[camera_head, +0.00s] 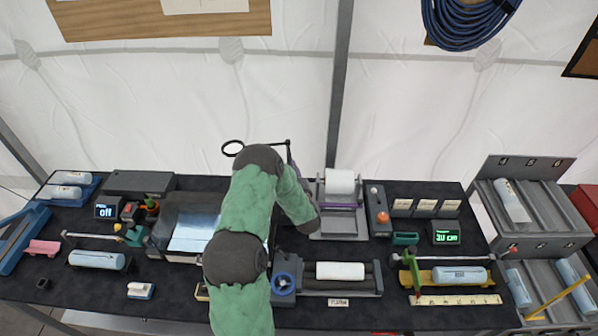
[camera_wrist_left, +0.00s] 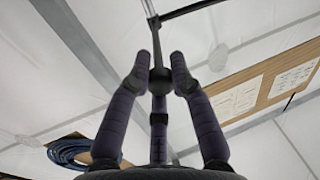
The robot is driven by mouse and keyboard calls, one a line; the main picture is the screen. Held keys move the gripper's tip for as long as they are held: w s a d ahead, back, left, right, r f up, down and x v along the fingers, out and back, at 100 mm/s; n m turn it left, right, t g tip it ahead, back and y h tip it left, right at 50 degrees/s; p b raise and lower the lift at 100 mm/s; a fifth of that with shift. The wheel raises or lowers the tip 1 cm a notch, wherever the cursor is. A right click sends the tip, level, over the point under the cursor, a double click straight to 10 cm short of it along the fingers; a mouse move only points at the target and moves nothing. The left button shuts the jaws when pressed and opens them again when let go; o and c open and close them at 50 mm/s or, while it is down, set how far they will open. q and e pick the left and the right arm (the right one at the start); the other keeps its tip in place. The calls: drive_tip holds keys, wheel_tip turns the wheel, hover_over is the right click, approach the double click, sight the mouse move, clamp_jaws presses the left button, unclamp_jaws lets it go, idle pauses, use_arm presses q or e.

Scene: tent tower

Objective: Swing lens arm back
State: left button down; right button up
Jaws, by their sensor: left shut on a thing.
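The lens arm (camera_head: 262,146) is a thin dark bar with a round lens ring (camera_head: 233,148) at its left end, raised over the back of the table. My left gripper (camera_head: 291,158) is at the bar's right end, mostly hidden behind my own green-sleeved arm. In the left wrist view my left gripper (camera_wrist_left: 160,66) is shut on a dark ball knob (camera_wrist_left: 160,82), with a thin rod running up from it to a dark bar. The lens arm's base and post are hidden behind my arm. My right gripper is not in view.
A silver-topped lit box (camera_head: 193,232) stands left of my arm. A roll holder (camera_head: 340,190) stands close on the right, with a roller stand (camera_head: 341,280) in front. Several tools and blue-white rolls cover the dark table (camera_head: 60,290). Metal racks (camera_head: 530,180) stand at right.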

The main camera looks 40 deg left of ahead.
use_arm(q)
drive_tip(key=shift+s+a+r+m+t, duration=0.2)
drive_tip(key=shift+s+a+m+t, duration=0.1)
drive_tip(key=shift+s+a+t, duration=0.1)
drive_tip(key=shift+h, duration=0.3)
drive_tip(key=c, duration=1.1)
unclamp_jaws()
drive_tip(key=shift+w, duration=0.1)
drive_tip(key=shift+f, duration=0.1)
drive_tip(key=shift+s+d, duration=0.25)
drive_tip(key=shift+d, duration=0.05)
drive_tip(key=v, duration=1.1)
drive_tip(key=shift+s+d, duration=0.1)
